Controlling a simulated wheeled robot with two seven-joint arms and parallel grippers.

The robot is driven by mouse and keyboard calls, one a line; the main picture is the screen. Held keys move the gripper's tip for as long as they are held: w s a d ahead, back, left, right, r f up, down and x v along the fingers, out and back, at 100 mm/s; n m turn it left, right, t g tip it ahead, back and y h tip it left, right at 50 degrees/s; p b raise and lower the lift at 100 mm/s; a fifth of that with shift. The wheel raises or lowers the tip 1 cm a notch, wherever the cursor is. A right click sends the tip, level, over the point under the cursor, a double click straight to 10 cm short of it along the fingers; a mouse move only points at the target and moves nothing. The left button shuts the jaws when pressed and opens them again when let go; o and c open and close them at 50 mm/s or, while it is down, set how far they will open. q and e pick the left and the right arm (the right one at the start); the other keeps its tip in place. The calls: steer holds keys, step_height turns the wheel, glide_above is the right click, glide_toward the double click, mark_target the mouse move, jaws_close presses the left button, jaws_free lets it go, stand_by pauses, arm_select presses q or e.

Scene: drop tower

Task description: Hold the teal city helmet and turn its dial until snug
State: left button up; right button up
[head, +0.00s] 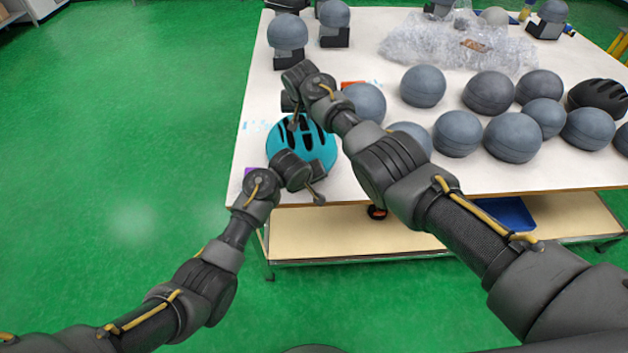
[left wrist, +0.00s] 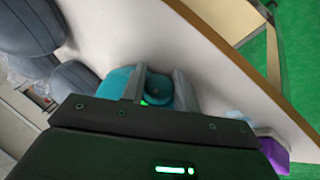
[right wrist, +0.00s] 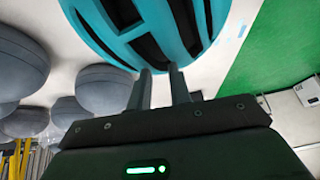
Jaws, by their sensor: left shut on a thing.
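The teal helmet (head: 308,150) with black vents is at the left end of the white table, partly hidden by my arms. My left gripper (left wrist: 161,88) is shut on a small dark teal dial (left wrist: 159,84) at the helmet's edge; teal shell (left wrist: 114,82) shows beside it. My right gripper (head: 294,121) is at the far left side of the helmet. In the right wrist view its fingertips (right wrist: 160,72) stand a little apart against the helmet's edge (right wrist: 150,30). I cannot tell whether they grip the rim.
Several grey head forms (head: 457,134) stand right of the helmet on the table (head: 520,178). A black helmet (head: 598,97) is at the far right. Bubble wrap (head: 440,48) lies at the back. A purple item (left wrist: 274,154) is near the table's left corner. Green floor is clear at left.

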stand_by(0.6)
arm_select(q)
steer(key=o, duration=1)
steer(key=shift+f, duration=0.1)
steer(key=t+h, duration=0.1)
steer(key=h, duration=0.2)
steer(key=shift+n, duration=0.4)
steer(key=t+h, duration=0.1)
steer(key=h, duration=0.1)
steer(key=n+t+h, duration=0.1)
steer(key=h, duration=0.2)
steer(key=shift+n+h, duration=0.3)
steer(key=v, duration=1.2)
steer(key=shift+s+a+f+m+t+y, duration=0.55)
steer(key=shift+f+m+y, duration=0.5)
steer(key=shift+f+m, duration=1.2)
steer(key=shift+s+a+f+m+t+y, duration=0.45)
steer(key=shift+s+f+m+y, duration=0.5)
steer(key=shift+f, duration=2.2)
steer(key=shift+s+a+f+m+t+y, duration=0.5)
steer(key=shift+f+m+y, duration=0.6)
steer(key=shift+f+m, duration=1.25)
